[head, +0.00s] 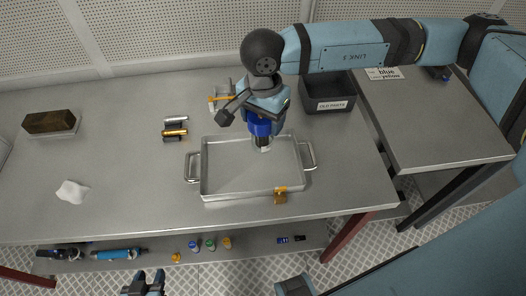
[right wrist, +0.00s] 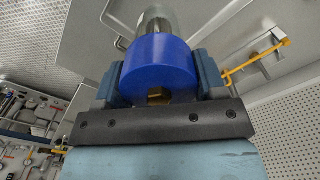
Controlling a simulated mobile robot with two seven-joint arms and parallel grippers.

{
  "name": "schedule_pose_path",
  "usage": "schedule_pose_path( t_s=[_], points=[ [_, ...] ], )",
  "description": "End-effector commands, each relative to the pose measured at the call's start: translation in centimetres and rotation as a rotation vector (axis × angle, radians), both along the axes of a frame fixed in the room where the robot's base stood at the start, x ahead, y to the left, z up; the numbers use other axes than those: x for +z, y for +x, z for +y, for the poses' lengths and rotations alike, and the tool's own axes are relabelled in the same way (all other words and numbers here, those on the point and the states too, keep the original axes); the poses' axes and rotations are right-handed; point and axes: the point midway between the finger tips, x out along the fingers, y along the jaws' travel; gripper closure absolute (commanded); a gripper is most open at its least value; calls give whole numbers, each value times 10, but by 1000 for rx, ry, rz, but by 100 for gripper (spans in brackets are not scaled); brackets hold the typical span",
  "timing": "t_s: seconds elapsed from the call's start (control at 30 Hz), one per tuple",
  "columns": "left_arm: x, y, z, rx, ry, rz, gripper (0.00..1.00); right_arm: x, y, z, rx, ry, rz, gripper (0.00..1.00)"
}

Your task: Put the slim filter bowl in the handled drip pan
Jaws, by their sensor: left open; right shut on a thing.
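The slim filter bowl (head: 264,141) has a blue cap and a clear bowl pointing down. My right gripper (head: 262,118) is shut on its blue cap, over the back part of the handled drip pan (head: 216,194). In the right wrist view the blue cap (right wrist: 158,66) sits between the two fingers, with the clear bowl (right wrist: 158,22) beyond it. The pan is a shallow grey metal tray with a loop handle at each end; its visible floor is bare. I cannot tell whether the bowl touches the floor. My left gripper (head: 144,284) is open and empty, below the table's front edge.
Metal and copper cylinders (head: 175,127), a white cloth (head: 72,191) and a brown block (head: 50,121) lie left. A brass-coloured piece (head: 280,196) is at the pan's front rim.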

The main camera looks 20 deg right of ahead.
Motion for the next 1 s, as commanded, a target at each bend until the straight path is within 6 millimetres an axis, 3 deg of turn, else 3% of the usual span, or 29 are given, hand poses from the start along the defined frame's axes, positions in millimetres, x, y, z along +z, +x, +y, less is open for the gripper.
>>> schedule_pose_path(
  t_s=[0.1, 0.3, 0.57, 0.8, 1.0],
  points=[
    [6, 0, 0, 0, 0, 0, 57, -31, -1, 0, 0, -1, 4, 76],
    [10, 0, 0, 0, 0, 0, 57, -72, 0, 0, -1, -1, 0, 76],
    [12, 0, -1, -2, -1, 0, 57, -93, 0, 0, -1, 0, 0, 76],
    [16, 0, -1, -2, -1, 0, 57, -126, 0, 0, -2, -1, 1, 76],
    [16, 0, -1, -3, -2, 0, 57, -128, 0, 0, -1, 1, -2, 76]
  ],
)
